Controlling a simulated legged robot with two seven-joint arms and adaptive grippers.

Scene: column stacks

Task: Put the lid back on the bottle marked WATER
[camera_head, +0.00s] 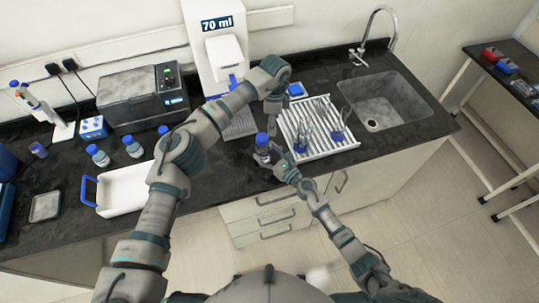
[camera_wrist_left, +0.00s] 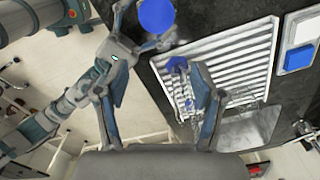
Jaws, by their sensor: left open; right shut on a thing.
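My right gripper (camera_head: 272,162) is shut on a dark bottle (camera_head: 262,152) and holds it upright near the front edge of the counter. A blue lid (camera_head: 262,138) sits on top of this bottle; the lid also shows as a blue disc in the left wrist view (camera_wrist_left: 157,15). No WATER marking can be read on it. My left gripper (camera_wrist_left: 163,82) is open, with nothing between its fingers; in the head view it is just behind the held bottle. Several other bottles with blue lids, such as this one (camera_head: 97,155), stand at the left, their labels too small to read.
A white slatted rack (camera_head: 318,146) with glassware lies right of the held bottle, before the sink (camera_head: 388,103). A white dispenser reading 70 ml (camera_head: 218,45) stands behind. A white tray with a blue handle (camera_head: 125,190) is at the left.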

